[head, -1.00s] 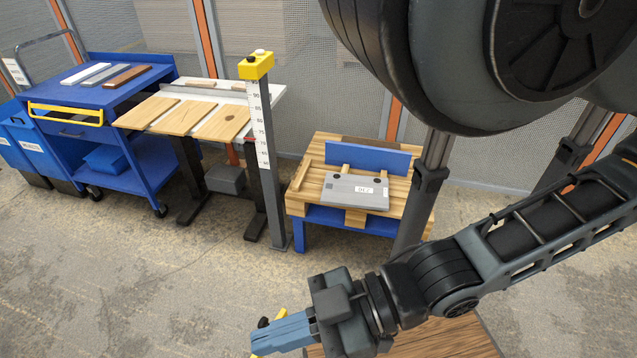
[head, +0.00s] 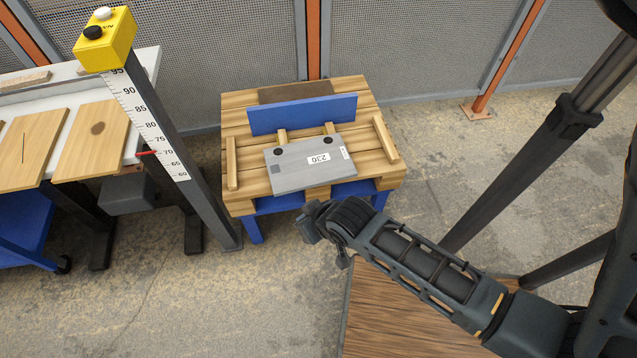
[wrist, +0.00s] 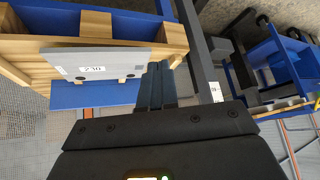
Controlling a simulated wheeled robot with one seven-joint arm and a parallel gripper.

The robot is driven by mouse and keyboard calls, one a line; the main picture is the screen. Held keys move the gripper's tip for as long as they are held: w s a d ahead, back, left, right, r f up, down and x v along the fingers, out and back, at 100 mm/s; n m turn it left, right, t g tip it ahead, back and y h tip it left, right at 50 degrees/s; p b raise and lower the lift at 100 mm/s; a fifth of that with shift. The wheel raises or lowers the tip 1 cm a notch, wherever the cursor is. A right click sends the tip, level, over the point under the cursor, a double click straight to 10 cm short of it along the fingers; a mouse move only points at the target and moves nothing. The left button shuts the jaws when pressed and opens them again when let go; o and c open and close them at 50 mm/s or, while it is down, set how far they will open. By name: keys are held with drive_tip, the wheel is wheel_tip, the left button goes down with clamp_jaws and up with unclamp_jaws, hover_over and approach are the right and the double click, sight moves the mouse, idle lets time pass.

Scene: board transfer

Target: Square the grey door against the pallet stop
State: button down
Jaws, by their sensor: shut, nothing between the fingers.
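The grey door (head: 309,164), labelled 230 with two dark round holes, lies flat on the wooden pallet (head: 240,119). The blue upright stop board (head: 302,114) stands behind it. A gap with two wood strips separates door and stop; their facing edges look nearly parallel. The door (wrist: 110,62) and stop (wrist: 95,95) also show in the wrist view. My gripper's blue fingers (wrist: 157,84) are shut and empty, near one end of the door there; I cannot tell if they touch it.
Wood strips (head: 232,163) and (head: 385,140) flank the door. A grey post with a height scale (head: 150,125) and yellow box (head: 105,40) stands left of the pallet. Beyond it is a table with wooden boards (head: 91,140). Mesh fence (head: 420,50) runs behind. Floor right of the pallet is clear.

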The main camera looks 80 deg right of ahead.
sight(313, 170)
drive_tip(key=shift+w+d+f+m+g+y+b, duration=0.3)
drive_tip(key=shift+d+f+m+g+b, duration=0.6)
drive_tip(key=shift+d+f+b, duration=1.9)
drive_tip(key=shift+w+d+f+m+g+y+b, duration=0.1)
drive_tip(key=shift+d+f+m+g+y+b, duration=0.6)
drive_tip(key=shift+d+f, duration=2.35)
drive_tip(key=shift+w+d+f+m+g+y+b, duration=0.15)
drive_tip(key=shift+d+f+m+g+b, duration=1.5)
drive_tip(key=shift+d, duration=2.75)
drive_tip(key=shift+n+t, duration=0.45)
drive_tip(key=shift+t, duration=0.3)
drive_tip(key=shift+w+d+r+b, duration=0.1)
drive_tip(key=shift+w+d+b, duration=0.45)
drive_tip(key=shift+d, duration=0.75)
drive_tip(key=shift+w+d+r+b, duration=0.1)
drive_tip(key=shift+w+d+b, duration=0.4)
drive_tip(key=shift+d, duration=0.85)
drive_tip(key=shift+w+d+r+b, duration=0.1)
drive_tip(key=shift+w+d+b, duration=0.45)
drive_tip(key=shift+d, duration=0.75)
drive_tip(key=shift+r, duration=0.1)
drive_tip(key=shift+s+a+p, duration=0.25)
drive_tip(key=shift+a+p, duration=0.3)
drive_tip(key=shift+a, duration=0.05)
drive_tip(key=shift+s+a+p, duration=0.2)
drive_tip(key=shift+a+p, duration=0.35)
drive_tip(key=shift+a, duration=0.05)
wheel_tip(313, 170, up, 7)
drive_tip(key=p, duration=0.7)
